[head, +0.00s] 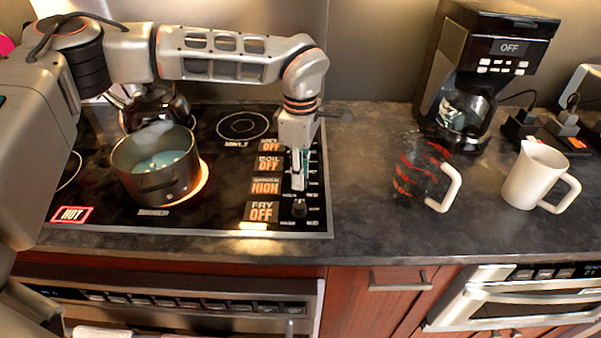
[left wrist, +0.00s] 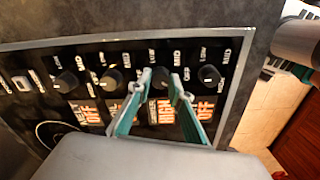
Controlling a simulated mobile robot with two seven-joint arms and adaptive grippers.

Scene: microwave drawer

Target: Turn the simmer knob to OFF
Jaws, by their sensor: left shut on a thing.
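The simmer knob (left wrist: 160,78) is the dark knob third from the left in the left wrist view, by an orange HIGH sign (left wrist: 163,112). The simmer sign (head: 266,186) in the head view also reads HIGH. My left gripper (head: 298,182) points down over the stove's control strip. Its fingertips (left wrist: 160,80) are shut on the simmer knob, one on each side. In the head view the fingers hide this knob.
The fry knob (left wrist: 209,76) is close on the right in the left wrist view, and the boil knob (left wrist: 111,80) is close on the left. A pot (head: 156,165) stands on the glowing burner. A red-patterned mug (head: 425,170), white pitcher (head: 532,175) and coffee maker (head: 470,80) stand right.

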